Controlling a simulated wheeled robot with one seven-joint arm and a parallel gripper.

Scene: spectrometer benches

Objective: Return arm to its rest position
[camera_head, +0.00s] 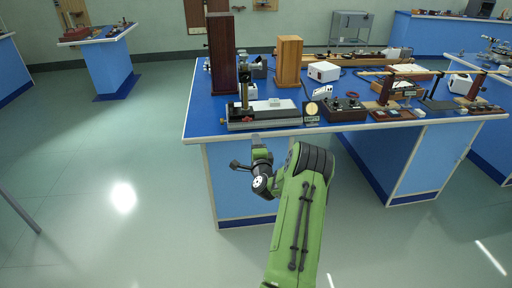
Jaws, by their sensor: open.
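My green arm reaches up from the bottom of the head view and bends at a dark ribbed joint. My gripper (250,160) is at its end, small and dark, in front of the near edge of the blue-topped bench (212,127). It is open, and I see nothing held in it. The fingers are small in this view, and the gap to the bench edge is hard to judge.
On the bench, an instrument on a grey base (264,122), a dark wooden column (222,55), a lighter wooden block (289,62) and a dark control box (343,110) stand near my gripper. Open floor (110,190) lies to the left.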

